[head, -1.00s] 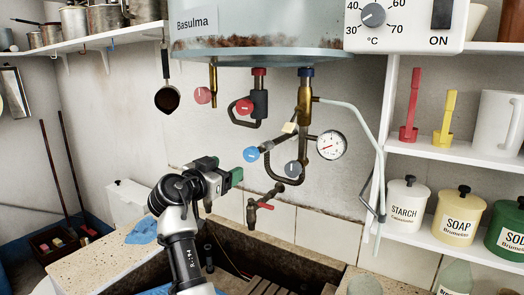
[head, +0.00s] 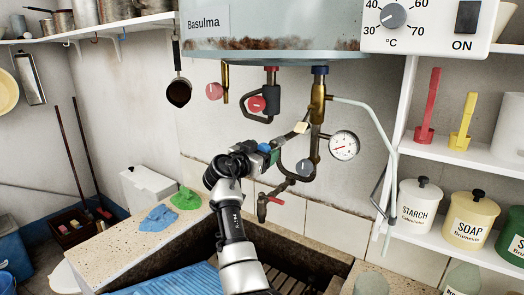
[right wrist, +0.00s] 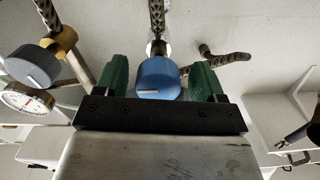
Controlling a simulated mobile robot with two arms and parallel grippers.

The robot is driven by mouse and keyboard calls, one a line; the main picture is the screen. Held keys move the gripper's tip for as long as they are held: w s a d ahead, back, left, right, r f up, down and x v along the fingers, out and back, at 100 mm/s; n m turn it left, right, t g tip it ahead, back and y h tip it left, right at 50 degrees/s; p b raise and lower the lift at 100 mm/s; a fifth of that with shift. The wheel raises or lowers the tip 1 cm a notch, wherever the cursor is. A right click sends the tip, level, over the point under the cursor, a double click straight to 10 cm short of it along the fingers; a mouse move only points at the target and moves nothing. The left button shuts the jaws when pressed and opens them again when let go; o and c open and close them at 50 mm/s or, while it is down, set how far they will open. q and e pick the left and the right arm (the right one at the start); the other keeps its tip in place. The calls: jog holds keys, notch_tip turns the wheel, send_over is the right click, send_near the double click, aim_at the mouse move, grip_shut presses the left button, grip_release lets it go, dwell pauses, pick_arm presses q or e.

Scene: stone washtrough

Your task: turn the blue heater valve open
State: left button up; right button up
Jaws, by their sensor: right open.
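The blue heater valve (right wrist: 157,79) is a round blue knob with a pale mark line on its face. In the right wrist view it sits between the two green fingers of my right gripper (right wrist: 160,73), which are open with a gap on each side. In the head view my right gripper (head: 269,153) is at the pipes under the boiler and hides most of the blue knob. A grey-blue knob (head: 305,168) sits just right of it; it also shows in the right wrist view (right wrist: 33,66). My left gripper is not in view.
The boiler (head: 280,35) hangs above. Red knobs (head: 257,104), a pressure gauge (head: 344,146) and a red-handled tap (head: 272,199) surround the pipes. Below is the stone trough (head: 180,262); blue (head: 158,219) and green cloths (head: 186,199) lie on its ledge. Shelves with jars stand right.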

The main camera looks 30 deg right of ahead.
jog(key=shift+s+a, duration=0.1)
jog(key=shift+c, duration=0.3)
jog(key=shift+s+r, duration=0.1)
jog(key=c, duration=0.9)
jog(key=shift+a, duration=0.1)
